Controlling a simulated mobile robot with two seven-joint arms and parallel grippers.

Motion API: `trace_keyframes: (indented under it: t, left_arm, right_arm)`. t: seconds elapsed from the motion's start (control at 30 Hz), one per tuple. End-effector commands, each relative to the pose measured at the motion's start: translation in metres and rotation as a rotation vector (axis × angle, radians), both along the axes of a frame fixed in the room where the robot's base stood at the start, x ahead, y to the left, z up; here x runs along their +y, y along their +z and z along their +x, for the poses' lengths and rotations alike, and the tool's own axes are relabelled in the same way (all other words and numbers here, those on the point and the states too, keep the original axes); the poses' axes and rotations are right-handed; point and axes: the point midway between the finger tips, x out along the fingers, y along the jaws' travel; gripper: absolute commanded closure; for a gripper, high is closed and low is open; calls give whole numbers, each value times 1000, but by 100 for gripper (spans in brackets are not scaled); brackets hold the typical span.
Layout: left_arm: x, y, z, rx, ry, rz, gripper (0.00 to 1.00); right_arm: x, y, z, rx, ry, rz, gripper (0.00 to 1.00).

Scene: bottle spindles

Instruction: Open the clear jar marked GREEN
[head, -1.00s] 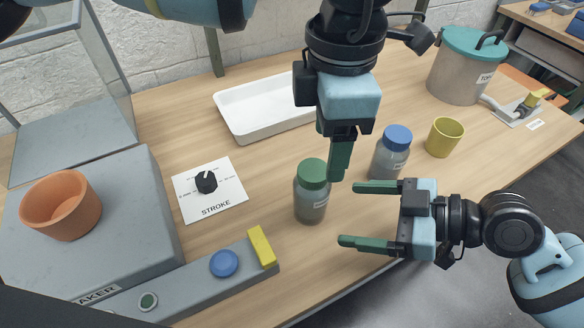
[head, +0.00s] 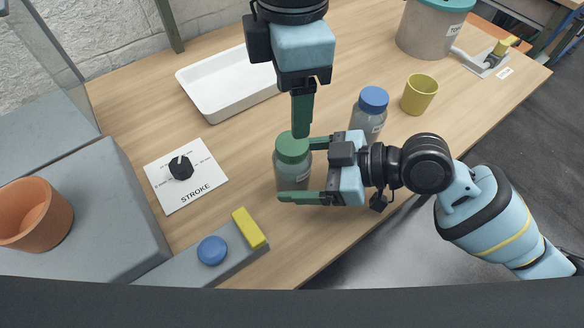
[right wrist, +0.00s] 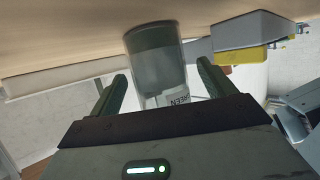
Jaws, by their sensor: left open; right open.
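The clear jar with a green lid (head: 292,170) stands upright on the table. In the right wrist view the jar (right wrist: 158,68) appears upside down between the fingers, with part of its label showing. My right gripper (head: 296,171) is open, its fingers pointing left on either side of the jar's body; I cannot tell whether either finger touches. My left gripper (head: 302,134) points down from above, its fingertips at or just behind the green lid (head: 291,145). It is open by its stance, though only one finger shows clearly in the head view.
A blue-lidded jar (head: 369,110) and a yellow cup (head: 420,94) stand behind my right gripper. A white tray (head: 222,103) lies at the back. A STROKE dial plate (head: 187,188) and a grey bar with a blue button (head: 212,250) and yellow block (head: 249,228) lie left and in front.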

Motion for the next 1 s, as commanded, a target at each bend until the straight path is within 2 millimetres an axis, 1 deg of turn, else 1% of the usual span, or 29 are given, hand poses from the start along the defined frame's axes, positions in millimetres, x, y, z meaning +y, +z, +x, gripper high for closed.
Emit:
trace_keyframes:
  t: [0.03, 0.2, 0.5, 0.53, 1.0]
  left_arm:
    - [0, 0, 0, 0, 0, 0, 35]
    - [0, 0, 0, 0, 0, 0, 35]
    - [0, 0, 0, 0, 0, 0, 35]
    - [0, 0, 0, 0, 0, 0, 35]
    - [0, 0, 0, 0, 0, 0, 35]
  right_arm:
    - [6, -1, 1, 1, 1, 2, 18]
    - [16, -6, 3, 1, 0, 1, 18]
    - [17, -7, 4, 0, -1, 0, 18]
    - [17, -7, 4, 0, -1, 0, 19]
    - [17, -7, 3, 0, 0, 0, 81]
